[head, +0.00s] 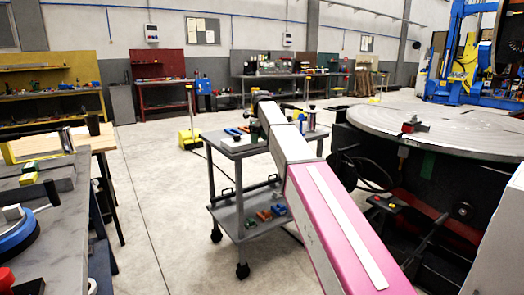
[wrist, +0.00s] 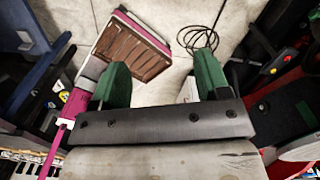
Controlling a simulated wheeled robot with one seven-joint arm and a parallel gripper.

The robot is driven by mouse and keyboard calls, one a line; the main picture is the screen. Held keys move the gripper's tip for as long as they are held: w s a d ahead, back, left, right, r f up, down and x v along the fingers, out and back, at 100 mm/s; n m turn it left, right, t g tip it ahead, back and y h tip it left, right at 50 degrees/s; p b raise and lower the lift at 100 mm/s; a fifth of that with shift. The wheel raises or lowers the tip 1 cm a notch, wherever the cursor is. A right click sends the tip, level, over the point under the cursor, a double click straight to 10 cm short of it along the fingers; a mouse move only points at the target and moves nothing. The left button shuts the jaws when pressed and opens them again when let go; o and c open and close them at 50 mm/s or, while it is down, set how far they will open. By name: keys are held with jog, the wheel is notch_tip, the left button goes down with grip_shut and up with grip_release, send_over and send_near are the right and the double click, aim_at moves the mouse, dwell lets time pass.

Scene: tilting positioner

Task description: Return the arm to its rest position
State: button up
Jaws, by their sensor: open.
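My arm (head: 335,215), pink and white, reaches from the lower right of the head view up over a grey trolley. Its far end is small there, and the fingers cannot be made out. In the wrist view my gripper (wrist: 160,65) shows two green fingers set wide apart. Nothing is held between them. Pale floor and part of a pink-edged, brown-topped body lie beyond the fingers.
The grey trolley (head: 247,150) stands under the arm with small coloured parts on its shelves. The positioner's large round table (head: 450,128) is at right. A workbench (head: 60,215) is at left. Open floor (head: 150,190) lies between. A dark cable (wrist: 198,40) lies on the floor.

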jog(key=s+d+f+n, duration=0.3)
jog(key=f, duration=0.4)
jog(key=s+d+f+n, duration=0.3)
jog(key=f, duration=0.4)
jog(key=s+d+f+n, duration=0.4)
jog(key=s+f+n, duration=0.2)
jog(key=s+f, duration=0.2)
jog(key=s+d+f+n, duration=0.5)
jog(key=s+f+n, duration=0.2)
jog(key=s+f, duration=0.1)
jog(key=s+d+f+n, duration=0.5)
jog(key=s+f+n, duration=0.1)
jog(key=s+f, duration=0.3)
jog(key=shift+s, duration=0.75)
